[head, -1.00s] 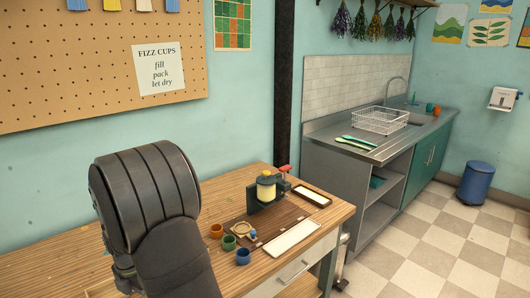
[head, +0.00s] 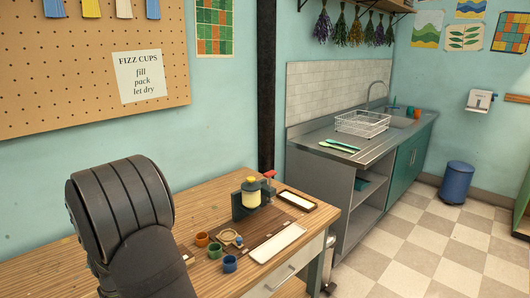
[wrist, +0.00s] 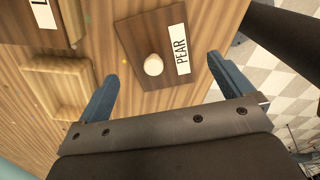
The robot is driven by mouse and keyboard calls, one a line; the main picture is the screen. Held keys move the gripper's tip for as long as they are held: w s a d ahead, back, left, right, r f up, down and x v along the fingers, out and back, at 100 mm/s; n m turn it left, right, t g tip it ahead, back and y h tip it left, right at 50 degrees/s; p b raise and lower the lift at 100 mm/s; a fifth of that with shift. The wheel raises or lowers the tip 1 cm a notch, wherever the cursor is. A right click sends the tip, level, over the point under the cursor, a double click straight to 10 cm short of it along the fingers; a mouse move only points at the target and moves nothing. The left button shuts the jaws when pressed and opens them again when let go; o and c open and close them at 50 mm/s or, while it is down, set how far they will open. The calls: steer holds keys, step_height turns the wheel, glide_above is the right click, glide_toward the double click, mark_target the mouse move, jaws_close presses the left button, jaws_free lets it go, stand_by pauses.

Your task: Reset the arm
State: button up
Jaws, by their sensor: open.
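My gripper (wrist: 160,90) shows in the wrist view with its two blue fingers spread wide apart. Nothing is between the fingers. Beyond the fingertips lies a brown wooden board labelled PEAR (wrist: 140,58) with a small white round piece (wrist: 154,64) on it; the gripper is apart from both. In the head view my dark arm rises at the lower left and the gripper itself is hidden behind it.
The wooden table (head: 190,205) holds a press (head: 245,200), several small cups, including a blue one (head: 229,263), a white tray (head: 277,243) and a dark-rimmed tray (head: 297,201). A shallow wooden tray (wrist: 85,88) shows in the wrist view. A sink counter (head: 400,135) stands at right.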

steer(key=shift+f, duration=0.1)
steer(key=shift+f, duration=0.95)
step_height(320, 180, up, 11)
step_height(320, 180, down, 12)
steer(key=shift+f, duration=0.2)
steer(key=r, duration=0.5)
steer(key=shift+w+d, duration=0.1)
steer(key=shift+d, duration=0.1)
steer(key=w+d+r, duration=0.3)
steer(key=d+r, duration=0.4)
steer(key=d, duration=0.4)
steer(key=w+a+r+m, duration=0.1)
steer(key=w+a+m, duration=0.15)
steer(key=a, duration=0.55)
steer(key=w+a+r+m, duration=0.2)
steer(key=w+a, duration=0.1)
steer(key=a, duration=0.4)
steer(key=s+a+f, duration=0.4)
steer(key=a+f, duration=0.3)
steer(key=a, duration=0.4)
steer(key=shift+a, duration=0.2)
